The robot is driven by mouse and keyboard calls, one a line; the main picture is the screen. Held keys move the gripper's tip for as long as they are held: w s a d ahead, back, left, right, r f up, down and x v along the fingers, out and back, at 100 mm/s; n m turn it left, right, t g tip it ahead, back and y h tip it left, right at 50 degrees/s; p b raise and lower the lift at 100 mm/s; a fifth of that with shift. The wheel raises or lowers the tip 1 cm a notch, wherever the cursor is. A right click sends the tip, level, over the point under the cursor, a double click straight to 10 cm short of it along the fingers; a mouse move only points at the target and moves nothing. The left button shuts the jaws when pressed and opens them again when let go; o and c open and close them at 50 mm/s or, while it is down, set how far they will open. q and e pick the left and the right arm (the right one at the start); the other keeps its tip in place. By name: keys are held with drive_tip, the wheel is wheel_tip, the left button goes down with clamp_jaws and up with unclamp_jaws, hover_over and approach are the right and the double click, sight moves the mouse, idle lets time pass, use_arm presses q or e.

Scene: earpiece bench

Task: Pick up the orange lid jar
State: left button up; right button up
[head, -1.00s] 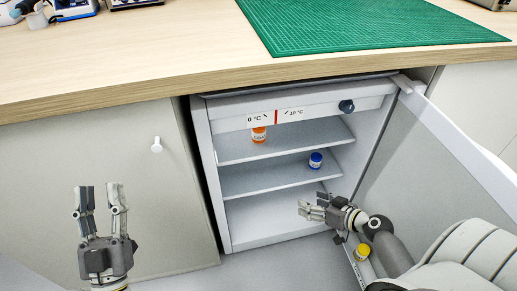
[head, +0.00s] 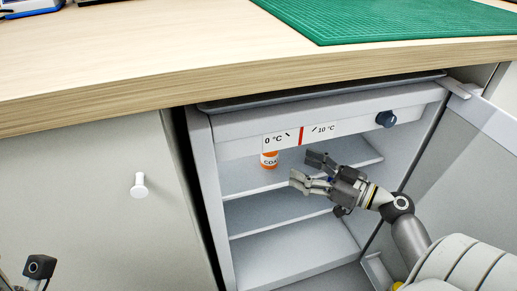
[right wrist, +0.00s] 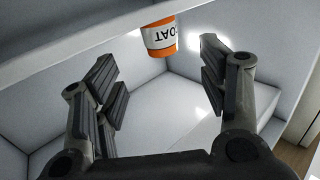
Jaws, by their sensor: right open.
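The orange lid jar (head: 269,160), with a white label, stands on the upper shelf inside the open fridge, its top hidden behind the temperature strip. My right gripper (head: 303,170) is open and empty, at the fridge front to the right of the jar and apart from it. In the right wrist view the jar (right wrist: 161,38) appears near the top, beyond and between the spread fingers (right wrist: 158,72), with its label lettering upside down. A dark part of my left gripper (head: 38,268) shows at the lower left edge; its fingers cannot be made out.
The temperature strip (head: 300,136) hangs low above the upper shelf (head: 235,181). A lower shelf (head: 255,212) is below. The open fridge door (head: 450,170) stands to the right. A yellow lid (head: 397,286) shows at the bottom edge. The bench (head: 180,60) overhangs the fridge.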

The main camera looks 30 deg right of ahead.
sight(277, 157)
drive_tip(key=x, duration=0.5)
drive_tip(key=shift+w+r, duration=0.1)
drive_tip(key=shift+w, duration=0.1)
drive_tip(key=shift+f+b+x, duration=0.15)
drive_tip(key=shift+x, duration=1.35)
drive_tip(key=shift+f+b+x, duration=0.15)
drive_tip(key=shift+f+x, duration=0.05)
drive_tip(key=shift+x, duration=1.25)
drive_tip(key=shift+s, duration=0.1)
drive_tip(key=shift+c, duration=0.2)
drive_tip(key=c, duration=1.2)
